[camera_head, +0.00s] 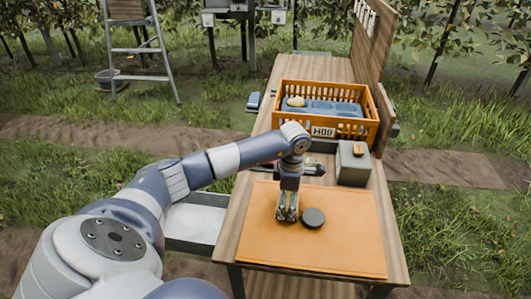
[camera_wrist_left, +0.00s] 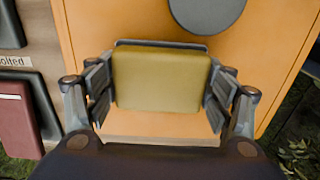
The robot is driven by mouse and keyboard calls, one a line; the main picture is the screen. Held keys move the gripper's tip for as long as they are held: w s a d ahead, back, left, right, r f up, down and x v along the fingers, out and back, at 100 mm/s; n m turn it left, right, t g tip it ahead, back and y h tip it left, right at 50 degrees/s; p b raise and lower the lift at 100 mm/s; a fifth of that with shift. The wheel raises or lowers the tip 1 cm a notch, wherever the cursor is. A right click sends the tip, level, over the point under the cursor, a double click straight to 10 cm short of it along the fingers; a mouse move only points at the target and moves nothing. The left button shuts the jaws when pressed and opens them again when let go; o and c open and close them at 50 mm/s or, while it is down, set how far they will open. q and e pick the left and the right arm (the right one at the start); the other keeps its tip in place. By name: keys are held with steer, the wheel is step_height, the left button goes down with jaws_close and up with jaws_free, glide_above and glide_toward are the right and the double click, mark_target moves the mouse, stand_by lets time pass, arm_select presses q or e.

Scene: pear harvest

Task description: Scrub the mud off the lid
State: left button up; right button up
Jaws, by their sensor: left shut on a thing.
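The lid (camera_head: 313,218) is a dark grey disc lying on the orange mat (camera_head: 350,250). It shows partly at the top edge of the left wrist view (camera_wrist_left: 208,12), where its face looks plain grey; I cannot make out mud on it. My left gripper (camera_head: 287,214) points down over the mat, just left of the lid and apart from it. In the left wrist view my left gripper (camera_wrist_left: 162,85) is shut on a yellow-olive sponge block (camera_wrist_left: 162,80). The sponge is mostly hidden by the fingers in the head view. My right gripper is out of view.
An orange crate (camera_head: 321,132) with a blue tray and a pale yellow fruit stands at the table's back. A grey box (camera_head: 353,164) stands in front of its right side. A wooden board (camera_head: 374,45) rises at the back right. The mat's right part is clear.

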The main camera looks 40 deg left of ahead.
arm_select(q)
steer(key=r, duration=0.1)
steer(key=r+p, duration=0.1)
steer(key=r, duration=0.1)
steer(key=shift+s+a+r, duration=0.1)
steer(key=shift+a+r, duration=0.2)
steer(key=shift+a, duration=0.05)
steer(key=shift+r+p, duration=0.35)
steer(key=shift+r, duration=0.05)
step_height(320, 180, up, 2)
steer(key=shift+d+r+p, duration=0.1)
steer(key=shift+d+p, duration=0.05)
steer(key=shift+p, duration=0.45)
steer(key=shift+r, duration=0.4)
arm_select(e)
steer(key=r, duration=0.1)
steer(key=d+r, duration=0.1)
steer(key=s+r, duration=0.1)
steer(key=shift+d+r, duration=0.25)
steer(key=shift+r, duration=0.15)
arm_select(q)
steer(key=shift+d, duration=0.1)
